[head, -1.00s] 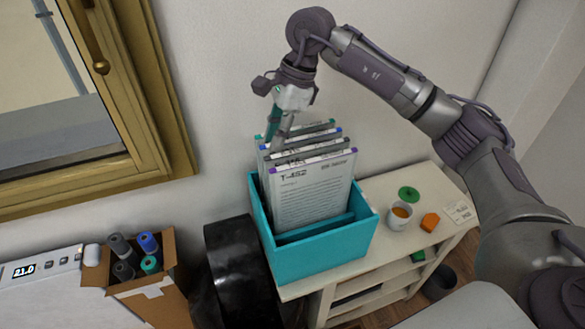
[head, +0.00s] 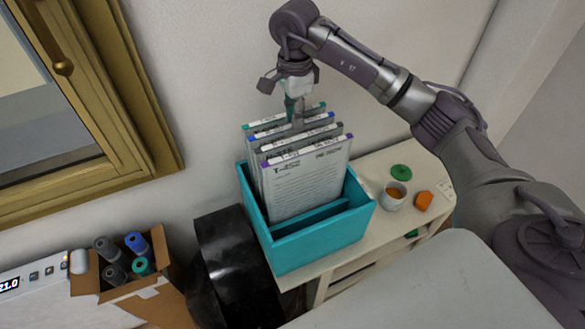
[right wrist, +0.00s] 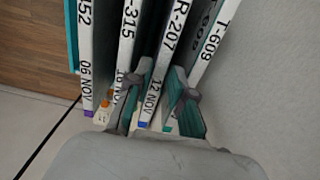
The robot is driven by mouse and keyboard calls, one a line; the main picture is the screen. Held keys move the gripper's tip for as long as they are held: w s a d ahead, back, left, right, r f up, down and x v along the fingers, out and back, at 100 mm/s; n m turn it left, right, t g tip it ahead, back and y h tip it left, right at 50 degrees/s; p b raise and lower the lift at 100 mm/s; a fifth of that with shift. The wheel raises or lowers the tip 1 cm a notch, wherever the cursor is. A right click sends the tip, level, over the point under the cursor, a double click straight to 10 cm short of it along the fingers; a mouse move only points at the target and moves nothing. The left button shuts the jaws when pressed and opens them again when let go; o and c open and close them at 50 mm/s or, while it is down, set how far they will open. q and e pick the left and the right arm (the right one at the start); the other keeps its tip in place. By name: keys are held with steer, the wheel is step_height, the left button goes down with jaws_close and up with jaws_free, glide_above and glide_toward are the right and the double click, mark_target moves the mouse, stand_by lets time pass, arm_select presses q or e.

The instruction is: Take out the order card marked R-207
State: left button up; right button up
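The order card R-207 (right wrist: 168,52) is a white-edged card with a blue corner in the right wrist view. In the head view its blue-cornered top edge (head: 320,118) stands upright in the teal box (head: 318,238), second from the back. My right gripper (right wrist: 160,98) is open, with one teal-padded finger on each side of the R-207 card near its end. In the head view the right gripper (head: 294,112) is over the back cards, its tips partly hidden among them. My left gripper is not in view.
Card T-452 (head: 308,187) with a purple corner is frontmost, and T-609 (right wrist: 212,45) is beside R-207. The shelf top holds a cup (head: 393,197), a green disc (head: 401,172) and an orange block (head: 424,200). A black cylinder (head: 235,265) stands left of the box.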

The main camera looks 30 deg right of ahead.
steer(key=f+p, duration=0.1)
steer(key=f, duration=0.1)
steer(key=f+p, duration=0.1)
steer(key=f, duration=0.1)
steer(key=shift+a+f, duration=0.2)
steer(key=shift+f, duration=0.1)
jaws_close()
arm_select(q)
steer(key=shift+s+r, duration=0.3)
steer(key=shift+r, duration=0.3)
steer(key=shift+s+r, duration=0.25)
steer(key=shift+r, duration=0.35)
